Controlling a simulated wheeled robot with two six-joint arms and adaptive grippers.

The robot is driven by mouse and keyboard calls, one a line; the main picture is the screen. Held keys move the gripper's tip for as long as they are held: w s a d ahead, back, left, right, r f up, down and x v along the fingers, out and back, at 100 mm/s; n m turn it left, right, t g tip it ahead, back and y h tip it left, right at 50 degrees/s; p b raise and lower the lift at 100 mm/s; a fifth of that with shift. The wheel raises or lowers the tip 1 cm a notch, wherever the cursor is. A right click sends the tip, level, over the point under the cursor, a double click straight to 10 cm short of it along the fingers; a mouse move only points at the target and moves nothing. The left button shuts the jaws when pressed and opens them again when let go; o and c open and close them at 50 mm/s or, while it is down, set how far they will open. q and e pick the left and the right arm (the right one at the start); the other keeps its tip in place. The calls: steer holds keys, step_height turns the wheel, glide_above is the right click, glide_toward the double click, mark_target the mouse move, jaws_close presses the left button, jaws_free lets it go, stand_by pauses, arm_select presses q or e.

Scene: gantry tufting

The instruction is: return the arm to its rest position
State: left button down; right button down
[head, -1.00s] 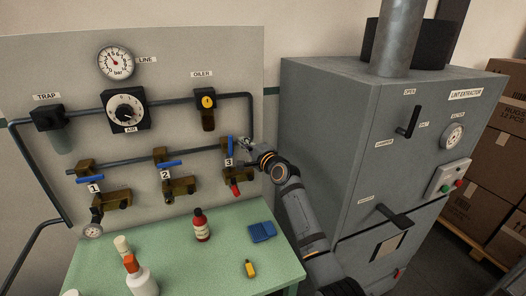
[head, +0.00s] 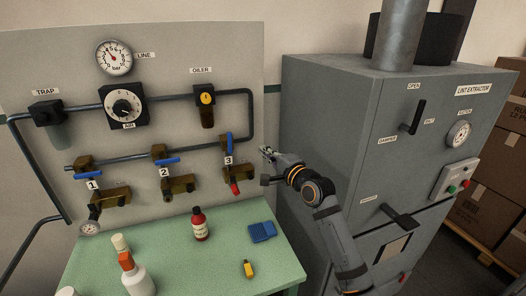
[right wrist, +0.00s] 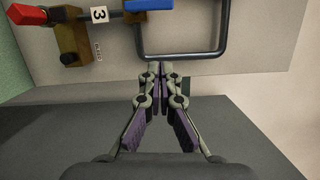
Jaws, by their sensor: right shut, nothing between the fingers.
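My right gripper (head: 266,152) is shut and empty, held in the air just right of the valve marked 3 and apart from it. Its shut fingers also show in the right wrist view (right wrist: 160,82), pointing toward the panel. Valve 3 (head: 232,172) has a blue handle (head: 229,146) that stands upright in the head view and a red handle (head: 235,188) below. My right arm comes in from the lower right, in front of the grey lint extractor. My left gripper is not in view.
The lint extractor (head: 335,120) stands close to the right arm. The green table (head: 190,255) bears a red bottle (head: 200,225), a blue pad (head: 262,231), a yellow item (head: 248,268) and white bottles (head: 138,278). The panel (head: 200,50) carries pipes, gauges and valves 1 and 2.

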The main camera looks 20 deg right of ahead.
steer(key=s+a+f+n+g+h, duration=0.1)
steer(key=s+f+n+g, duration=0.25)
steer(key=s+f, duration=0.5)
steer(key=s+f+n+g+h, duration=0.1)
steer(key=s+f+n+g, duration=0.3)
steer(key=f, duration=0.8)
steer(key=s+d+f+n+g+h, duration=0.1)
steer(key=s+f+n+g, duration=0.15)
steer(key=s, duration=0.55)
steer(key=s+d+f+n+g+h, duration=0.2)
steer(key=s+f+n, duration=0.2)
steer(key=s, duration=0.4)
steer(key=s+d+f+n+g+h, duration=0.1)
steer(key=s+f+n+g, duration=0.15)
steer(key=s, duration=0.65)
step_height(320, 180, down, 25)
steer(key=d, duration=0.2)
steer(key=s+d+f+g+b, duration=0.1)
steer(key=s+f, duration=1.8)
steer(key=s, duration=0.1)
steer(key=shift+s+d+f+g, duration=0.15)
steer(key=shift+d+f+g, duration=0.1)
steer(key=shift+d+g, duration=0.1)
